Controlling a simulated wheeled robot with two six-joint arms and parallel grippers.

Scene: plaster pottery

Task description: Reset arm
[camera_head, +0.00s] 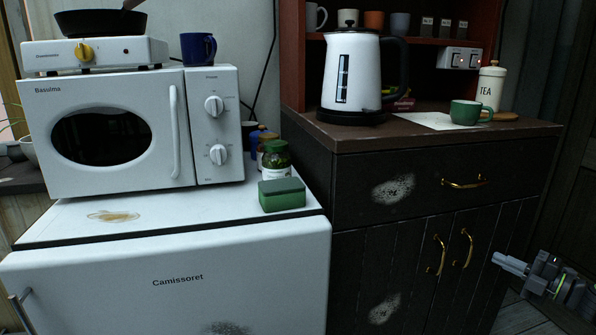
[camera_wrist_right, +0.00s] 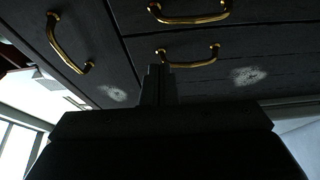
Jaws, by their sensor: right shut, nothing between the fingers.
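My right gripper (camera_head: 510,264) shows at the lower right in the head view, in front of the dark cabinet (camera_head: 362,248) and near its door handles. Its fingers are together and hold nothing. In the right wrist view the closed fingers (camera_wrist_right: 157,84) point toward the dark cabinet front with its brass handles. My left gripper is in neither view.
A white kettle (camera_head: 350,75), a green mug (camera_head: 466,112) and a tea canister (camera_head: 491,88) stand on the cabinet top. Brass handles (camera_head: 466,247) stick out from the doors.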

